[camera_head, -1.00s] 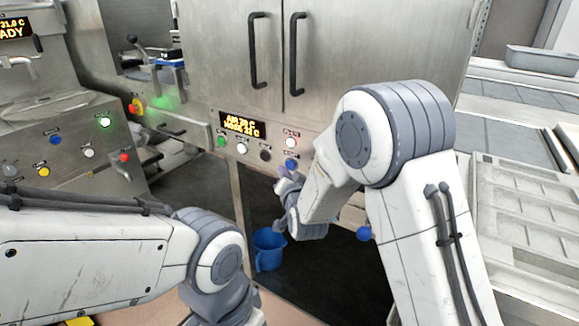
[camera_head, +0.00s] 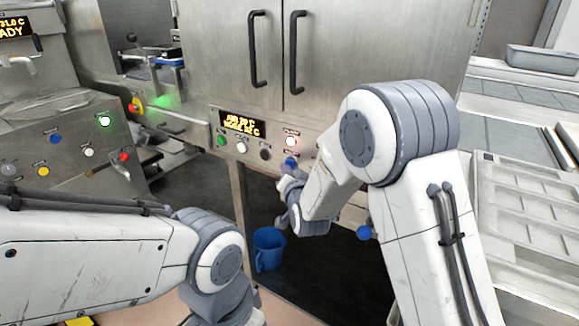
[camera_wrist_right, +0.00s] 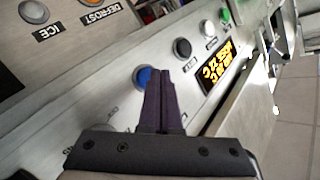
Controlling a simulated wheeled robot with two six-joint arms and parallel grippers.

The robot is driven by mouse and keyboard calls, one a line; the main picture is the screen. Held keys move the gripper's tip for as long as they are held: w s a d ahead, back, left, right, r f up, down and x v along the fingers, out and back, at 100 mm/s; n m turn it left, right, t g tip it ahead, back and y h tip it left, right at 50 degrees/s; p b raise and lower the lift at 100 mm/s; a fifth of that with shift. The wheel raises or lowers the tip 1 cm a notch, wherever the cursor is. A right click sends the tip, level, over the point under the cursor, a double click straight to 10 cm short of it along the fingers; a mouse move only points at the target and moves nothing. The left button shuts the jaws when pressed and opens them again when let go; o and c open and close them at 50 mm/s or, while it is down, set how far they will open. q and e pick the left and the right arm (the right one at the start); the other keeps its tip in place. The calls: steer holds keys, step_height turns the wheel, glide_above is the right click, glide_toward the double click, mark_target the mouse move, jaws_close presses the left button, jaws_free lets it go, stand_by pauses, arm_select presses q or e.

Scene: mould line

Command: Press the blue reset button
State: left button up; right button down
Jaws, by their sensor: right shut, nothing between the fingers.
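A round blue button (camera_head: 290,162) sits at the lower right of the steel cabinet's control strip. The blue button (camera_wrist_right: 144,77) also shows in the right wrist view, partly behind my fingers. My right gripper (camera_head: 287,171) is shut and empty, its fingertips just below and in front of that button. In the right wrist view, the dark fingers of the right gripper (camera_wrist_right: 158,78) lie together and overlap the button's right side. I cannot tell whether they touch it. A second blue button (camera_head: 55,139) is on the left console. My left gripper is out of view.
Near the blue button are a black button (camera_head: 265,154), a white button (camera_head: 242,147), a green button (camera_head: 221,141) and a lit display (camera_head: 240,124). Cabinet door handles (camera_head: 296,53) stand out above. A blue bucket (camera_head: 268,249) stands on the floor below.

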steer(key=shift+w+d, duration=0.3)
steer(key=shift+w, duration=0.05)
stand_by(0.7)
stand_by(0.4)
steer(key=shift+s+a+b, duration=0.35)
steer(key=shift+s+a, duration=0.15)
steer(key=shift+s, duration=0.2)
steer(key=shift+s+a+b, duration=0.2)
steer(key=shift+s+a, duration=0.55)
steer(key=shift+s, duration=0.25)
steer(key=shift+s+a+b, duration=0.15)
steer(key=shift+s+a, duration=0.6)
steer(key=shift+s, duration=0.25)
